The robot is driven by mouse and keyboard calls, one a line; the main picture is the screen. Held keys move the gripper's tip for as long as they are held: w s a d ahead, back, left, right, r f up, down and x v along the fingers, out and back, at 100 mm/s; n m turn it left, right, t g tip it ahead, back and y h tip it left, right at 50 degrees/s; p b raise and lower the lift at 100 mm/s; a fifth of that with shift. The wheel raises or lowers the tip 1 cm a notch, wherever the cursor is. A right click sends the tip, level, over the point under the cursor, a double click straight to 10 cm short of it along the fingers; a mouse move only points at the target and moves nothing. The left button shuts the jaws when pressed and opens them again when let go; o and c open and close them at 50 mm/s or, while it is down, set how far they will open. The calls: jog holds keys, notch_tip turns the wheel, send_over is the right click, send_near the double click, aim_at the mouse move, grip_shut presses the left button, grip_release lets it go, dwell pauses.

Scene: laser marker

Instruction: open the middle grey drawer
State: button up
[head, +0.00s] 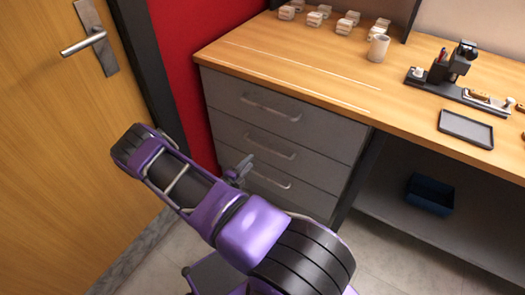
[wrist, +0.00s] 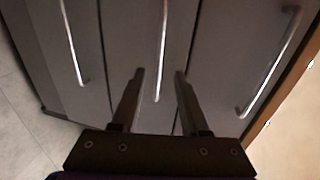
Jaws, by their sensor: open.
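The middle grey drawer (head: 235,138) sits between two others in the grey cabinet, its front flush with theirs. Its bar handle (head: 270,147) is silver. My gripper (head: 240,170) is in front of the cabinet, just left of and below that handle in the head view. In the wrist view the middle handle (wrist: 161,50) runs up the picture between the two open fingers of my gripper (wrist: 159,72), with its near end between them. The fingers hold nothing. I cannot tell how far the fingertips are from the drawer front.
The top drawer handle (head: 271,108) and bottom drawer handle (head: 270,179) lie above and below. A door (head: 55,150) stands at left.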

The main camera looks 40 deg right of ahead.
jog(key=b+x, duration=0.1)
jog(key=x, duration=0.9)
jog(key=shift+w+d, duration=0.2)
grip_shut()
dwell(1.0)
